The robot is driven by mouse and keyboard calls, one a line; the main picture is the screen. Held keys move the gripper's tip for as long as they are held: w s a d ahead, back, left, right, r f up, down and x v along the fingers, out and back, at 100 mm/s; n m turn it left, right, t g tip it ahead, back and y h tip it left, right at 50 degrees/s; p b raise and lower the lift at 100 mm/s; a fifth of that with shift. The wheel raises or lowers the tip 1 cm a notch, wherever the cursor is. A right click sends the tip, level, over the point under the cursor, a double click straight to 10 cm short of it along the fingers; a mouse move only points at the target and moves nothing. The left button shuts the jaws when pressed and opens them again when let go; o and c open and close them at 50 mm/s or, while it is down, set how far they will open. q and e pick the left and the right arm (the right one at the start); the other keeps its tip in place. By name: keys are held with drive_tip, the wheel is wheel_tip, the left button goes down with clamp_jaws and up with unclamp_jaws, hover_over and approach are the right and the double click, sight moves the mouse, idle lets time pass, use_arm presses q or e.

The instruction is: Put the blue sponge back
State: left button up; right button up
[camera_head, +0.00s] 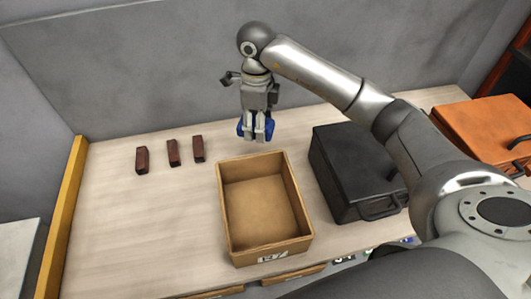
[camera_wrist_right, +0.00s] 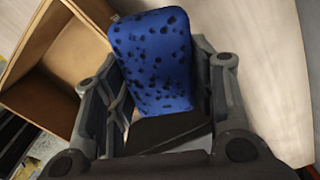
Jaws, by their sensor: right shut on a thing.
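A blue sponge (camera_head: 242,128) with dark spots is held in my right gripper (camera_head: 257,135), which is shut on it. In the head view they are above the back edge of an open brown box (camera_head: 226,212). In the right wrist view the blue sponge (camera_wrist_right: 153,62) stands between the two fingers, and the brown box (camera_wrist_right: 22,62) is at the left. The box looks empty in the head view. My left gripper is not in view.
Three dark brown blocks (camera_head: 173,153) lie on the wooden table (camera_head: 130,225) left of the box. A black case (camera_head: 345,170) stands right of the box. An orange case (camera_head: 480,125) is at the far right. A wall rises behind the table.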

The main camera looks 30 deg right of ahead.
wheel_tip(320, 180, down, 2)
drive_tip(key=w+d+m, duration=0.2)
drive_tip(key=m, duration=1.1)
approach(266, 148)
drive_tip(key=f, duration=0.2)
drive_tip(key=s+f, duration=0.1)
drive_tip(key=f, duration=0.1)
drive_tip(key=s+a+f+p, duration=0.1)
drive_tip(key=f, duration=0.1)
drive_tip(key=shift+s+a, duration=0.1)
drive_tip(key=shift+s, duration=0.05)
drive_tip(key=shift+f, duration=0.25)
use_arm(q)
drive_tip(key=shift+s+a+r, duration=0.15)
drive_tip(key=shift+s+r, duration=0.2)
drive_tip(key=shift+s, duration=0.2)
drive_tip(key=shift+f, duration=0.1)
use_arm(e)
drive_tip(key=shift+f, duration=0.1)
drive_tip(key=shift+f+b, duration=0.1)
drive_tip(key=shift+b, duration=0.2)
drive_tip(key=o, duration=1)
